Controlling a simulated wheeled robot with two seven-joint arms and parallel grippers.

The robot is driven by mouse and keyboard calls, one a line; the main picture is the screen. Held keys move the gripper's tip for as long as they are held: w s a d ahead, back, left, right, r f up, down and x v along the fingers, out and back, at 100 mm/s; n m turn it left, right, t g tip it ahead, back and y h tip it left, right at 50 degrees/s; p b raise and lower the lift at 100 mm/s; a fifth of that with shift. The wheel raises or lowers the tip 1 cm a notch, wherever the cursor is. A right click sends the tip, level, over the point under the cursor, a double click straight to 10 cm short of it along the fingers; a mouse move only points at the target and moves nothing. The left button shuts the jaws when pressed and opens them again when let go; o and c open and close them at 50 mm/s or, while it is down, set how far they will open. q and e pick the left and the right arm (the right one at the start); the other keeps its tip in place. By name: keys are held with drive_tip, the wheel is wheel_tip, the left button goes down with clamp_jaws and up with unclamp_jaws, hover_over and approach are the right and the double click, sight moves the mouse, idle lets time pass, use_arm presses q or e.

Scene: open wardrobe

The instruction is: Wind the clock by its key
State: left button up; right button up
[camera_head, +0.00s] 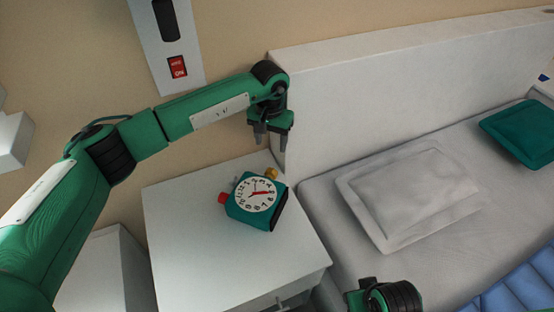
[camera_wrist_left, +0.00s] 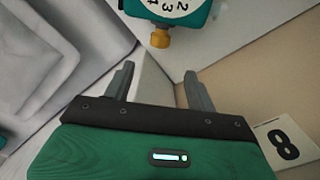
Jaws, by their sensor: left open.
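A teal clock (camera_head: 240,212) with a white dial sits on a white nightstand (camera_head: 178,240). It has a red knob (camera_head: 223,198) on its left side and a yellow key (camera_head: 271,173) at its upper right. My left gripper (camera_head: 271,140) is open and empty, fingers pointing down, beyond the clock near the wall and headboard. In the left wrist view, the key (camera_wrist_left: 160,38) sticks out below the clock (camera_wrist_left: 187,18), ahead of the gap between the open fingers of my left gripper (camera_wrist_left: 159,70), not touching them. My right gripper is not visible.
A white headboard (camera_head: 390,72) rises close to the right of my left gripper. A bed with a white pillow (camera_head: 415,195) and a teal pillow (camera_head: 520,132) lies right of the nightstand. A panel with a red switch (camera_head: 178,67) is on the wall. The nightstand's front is clear.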

sight(271, 169)
use_arm(q)
wheel_tip(271, 169, down, 14)
drive_tip(key=shift+s+r, duration=0.1)
drive_tip(key=shift+r, duration=0.15)
drive_tip(key=shift+c, duration=0.3)
drive_tip(key=c, duration=0.9)
